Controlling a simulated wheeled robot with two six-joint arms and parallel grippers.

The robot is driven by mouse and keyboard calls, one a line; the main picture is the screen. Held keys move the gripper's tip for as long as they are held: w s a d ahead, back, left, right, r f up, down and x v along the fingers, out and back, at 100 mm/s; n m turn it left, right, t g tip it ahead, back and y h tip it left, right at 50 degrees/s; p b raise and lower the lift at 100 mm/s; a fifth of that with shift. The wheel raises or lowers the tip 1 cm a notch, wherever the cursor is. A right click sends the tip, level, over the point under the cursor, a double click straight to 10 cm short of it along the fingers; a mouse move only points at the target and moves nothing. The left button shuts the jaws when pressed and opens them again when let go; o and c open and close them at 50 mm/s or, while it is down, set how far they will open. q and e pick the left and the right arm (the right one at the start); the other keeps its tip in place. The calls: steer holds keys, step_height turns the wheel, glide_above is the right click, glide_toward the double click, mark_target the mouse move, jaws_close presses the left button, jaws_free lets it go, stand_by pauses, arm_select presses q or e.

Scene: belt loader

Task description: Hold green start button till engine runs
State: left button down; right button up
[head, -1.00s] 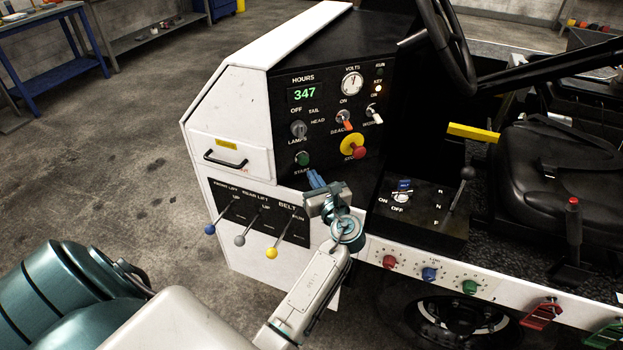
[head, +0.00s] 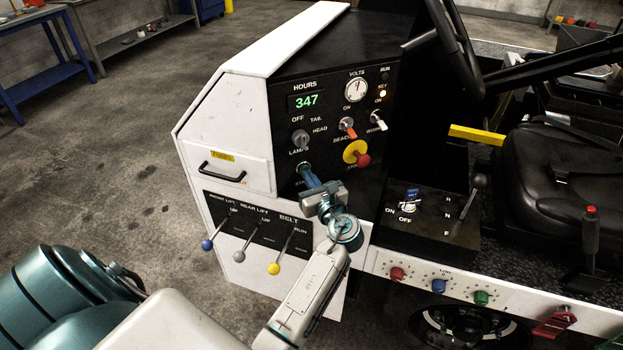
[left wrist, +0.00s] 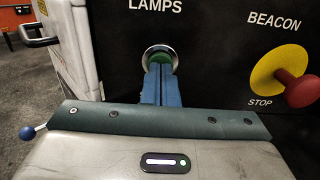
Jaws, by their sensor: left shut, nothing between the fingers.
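The green start button (left wrist: 160,57) sits in a metal ring on the black panel, below the LAMPS label in the left wrist view. My left gripper (left wrist: 160,72) is shut and empty, its blue fingertips at the button's lower face and seeming to touch it. In the head view the left gripper (head: 307,172) points up at the panel and hides most of the button. How far the button is pressed cannot be told. The KEY lamp (head: 383,93) is lit pale; the RUN lamp (head: 385,77) looks dark. My right gripper is not in view.
The red stop knob on its yellow disc (head: 356,154) is right of the button. The lamps switch (head: 300,137) is above. Blue, grey and yellow levers (head: 274,268) stand below left. The key box (head: 425,215) lies to the right.

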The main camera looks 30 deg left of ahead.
arm_select(q)
steer(key=shift+w+a+r, duration=0.15)
steer(key=shift+a, duration=0.15)
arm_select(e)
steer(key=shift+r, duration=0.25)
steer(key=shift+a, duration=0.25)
arm_select(q)
steer(key=shift+r, duration=0.1)
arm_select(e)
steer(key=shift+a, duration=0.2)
arm_select(q)
steer(key=shift+r, duration=0.1)
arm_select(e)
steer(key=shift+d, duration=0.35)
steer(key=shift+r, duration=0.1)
